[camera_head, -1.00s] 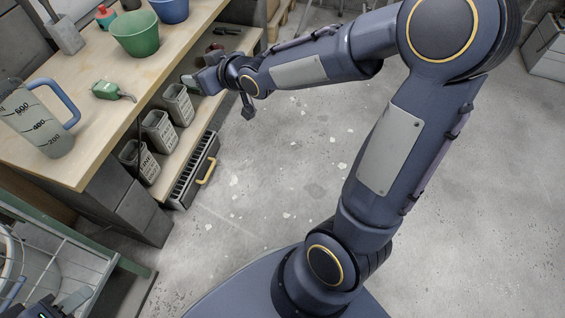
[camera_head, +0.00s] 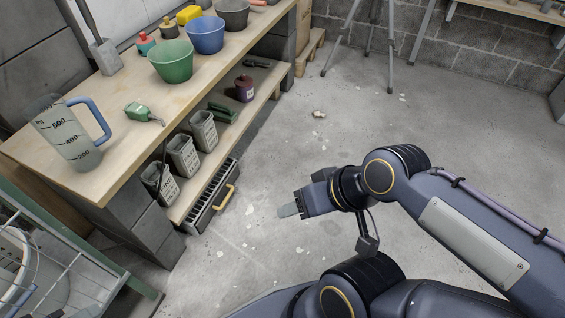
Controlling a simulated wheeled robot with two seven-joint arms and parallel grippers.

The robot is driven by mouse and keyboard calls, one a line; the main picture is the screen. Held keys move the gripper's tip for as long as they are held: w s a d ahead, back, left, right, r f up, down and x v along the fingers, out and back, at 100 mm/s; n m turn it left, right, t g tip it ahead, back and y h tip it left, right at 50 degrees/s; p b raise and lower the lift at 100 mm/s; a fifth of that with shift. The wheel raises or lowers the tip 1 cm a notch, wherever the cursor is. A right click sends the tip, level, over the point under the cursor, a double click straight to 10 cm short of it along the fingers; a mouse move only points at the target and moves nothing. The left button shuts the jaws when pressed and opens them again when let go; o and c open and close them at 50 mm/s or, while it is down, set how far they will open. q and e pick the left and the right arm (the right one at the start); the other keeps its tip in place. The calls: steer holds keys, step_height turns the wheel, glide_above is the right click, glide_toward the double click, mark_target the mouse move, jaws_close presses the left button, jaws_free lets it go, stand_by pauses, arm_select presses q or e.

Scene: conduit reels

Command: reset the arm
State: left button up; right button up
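My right arm (camera_head: 470,235) comes in from the right and is folded back over my base. Its gripper (camera_head: 289,210) points left above bare concrete floor, apart from the workbench and its lower shelf. My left gripper is not in view.
The workbench (camera_head: 119,165) at left carries a measuring jug (camera_head: 68,138), a green bowl (camera_head: 172,62) and a blue bowl (camera_head: 205,36). A metal rack (camera_head: 65,235) is at lower left.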

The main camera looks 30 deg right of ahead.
step_height(320, 180, up, 34)
steer(key=p, duration=3.3)
steer(key=shift+f, duration=0.15)
steer(key=shift+f, duration=0.1)
steer(key=shift+c, duration=0.3)
